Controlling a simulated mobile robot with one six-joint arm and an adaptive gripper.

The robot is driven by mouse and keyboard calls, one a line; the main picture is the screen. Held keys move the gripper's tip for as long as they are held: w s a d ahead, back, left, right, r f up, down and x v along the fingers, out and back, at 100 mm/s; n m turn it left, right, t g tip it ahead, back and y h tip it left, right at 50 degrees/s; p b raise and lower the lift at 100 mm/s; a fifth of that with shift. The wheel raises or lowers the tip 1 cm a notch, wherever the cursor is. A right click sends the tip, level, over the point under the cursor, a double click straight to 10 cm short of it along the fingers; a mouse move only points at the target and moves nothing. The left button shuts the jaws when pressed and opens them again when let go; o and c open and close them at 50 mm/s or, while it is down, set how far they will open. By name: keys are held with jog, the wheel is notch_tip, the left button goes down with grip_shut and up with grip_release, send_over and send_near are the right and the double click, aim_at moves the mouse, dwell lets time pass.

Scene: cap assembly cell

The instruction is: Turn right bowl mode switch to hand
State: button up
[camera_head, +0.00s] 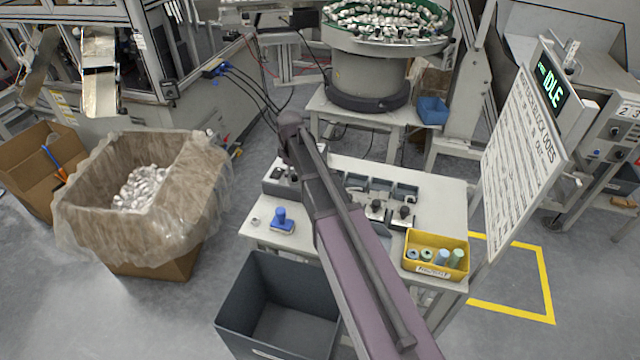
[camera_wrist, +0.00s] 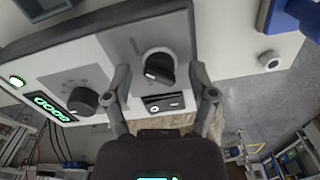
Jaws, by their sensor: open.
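In the wrist view, a grey-white control box fills the upper left. A black rotary switch (camera_wrist: 160,68) on a round pale base sits on its grey panel, its white mark toward the lower left of the picture. I cannot read its labels, nor tell for certain that it is the right bowl mode switch. My gripper (camera_wrist: 160,75) is open, one finger on each side of this switch, with visible gaps; contact is not seen. A second black knob (camera_wrist: 83,101) is left of the gripper. In the head view the control box (camera_head: 280,181) is partly hidden by my arm.
A green digit display (camera_wrist: 52,107) and a lit green button (camera_wrist: 16,81) are on the box. In the head view, a blue-handled stamp-like object (camera_head: 282,220) and a yellow bin (camera_head: 437,254) stand on the table (camera_head: 440,190). A bowl feeder (camera_head: 370,75) is behind.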

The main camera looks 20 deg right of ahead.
jog(key=shift+r+p, duration=6.8)
jog(key=shift+r, duration=0.35)
jog(key=s+d+m, duration=0.2)
jog(key=s+m, duration=0.7)
jog(key=s, duration=1.2)
jog(key=shift+d+r, duration=0.15)
jog(key=shift+d, duration=0.05)
jog(key=shift+w, duration=0.1)
